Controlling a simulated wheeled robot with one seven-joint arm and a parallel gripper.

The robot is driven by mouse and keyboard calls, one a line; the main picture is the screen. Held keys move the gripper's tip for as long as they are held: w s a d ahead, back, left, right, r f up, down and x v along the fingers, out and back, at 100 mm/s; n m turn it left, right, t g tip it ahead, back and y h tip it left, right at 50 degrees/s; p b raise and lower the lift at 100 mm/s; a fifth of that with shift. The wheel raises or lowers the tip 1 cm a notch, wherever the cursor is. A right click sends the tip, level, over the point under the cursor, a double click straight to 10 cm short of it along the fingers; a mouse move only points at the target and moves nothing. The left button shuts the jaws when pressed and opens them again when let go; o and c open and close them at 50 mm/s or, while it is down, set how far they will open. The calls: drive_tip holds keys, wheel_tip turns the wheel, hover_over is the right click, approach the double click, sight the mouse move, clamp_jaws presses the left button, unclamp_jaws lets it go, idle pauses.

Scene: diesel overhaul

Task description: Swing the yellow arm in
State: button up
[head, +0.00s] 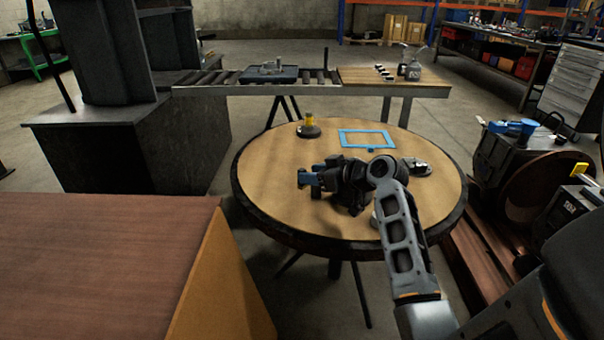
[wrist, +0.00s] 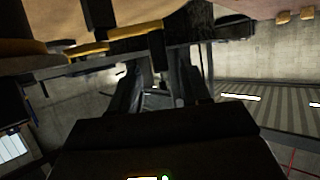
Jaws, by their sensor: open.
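My gripper (head: 308,179) is above the round wooden table in the head view, its blue-tipped fingers pointing left. In the wrist view its two dark fingers (wrist: 158,80) stand apart with nothing seen held between them. A small yellow part (head: 579,169) shows on the machine at the right edge of the head view, well away from my gripper. Another yellow piece (head: 309,120) stands upright on a dark round base at the table's back left. I cannot tell which of these is the yellow arm. Yellow-edged pieces (wrist: 135,31) cross the top of the wrist view, not clearly identifiable.
The round table (head: 262,180) also bears a blue frame (head: 365,138) and a small metal part (head: 418,167). A roller conveyor (head: 215,78) with a wooden top lies behind. A dark press-like machine (head: 130,130) stands left. A reddish-brown surface (head: 95,260) fills the lower left.

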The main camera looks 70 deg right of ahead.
drive_tip(key=shift+x, duration=2.25)
clamp_jaws()
